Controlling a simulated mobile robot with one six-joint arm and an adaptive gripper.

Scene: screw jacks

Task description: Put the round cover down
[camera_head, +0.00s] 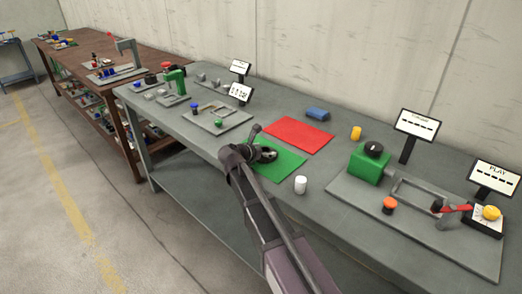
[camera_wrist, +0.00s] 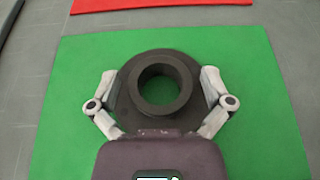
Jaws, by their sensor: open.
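The round cover is a dark disc with a raised ring and an open centre. In the wrist view the cover (camera_wrist: 128,108) appears flat over the green mat (camera_wrist: 70,110), and the mat's surface shows through the ring. My gripper (camera_wrist: 160,82) is open, with one pale finger on each side of the disc, close to its edge. Whether the fingers touch it I cannot tell. In the head view the cover (camera_head: 267,155) shows as a dark round shape at the green mat (camera_head: 286,166), partly hidden by my gripper (camera_head: 258,147).
A red mat (camera_head: 297,135) lies just behind the green one. A white cylinder (camera_head: 300,184) stands to the right, near the front edge. A yellow cylinder (camera_head: 356,133) and a blue block (camera_head: 317,113) stand farther back. A grey fixture plate (camera_head: 350,196) with a green block is at right.

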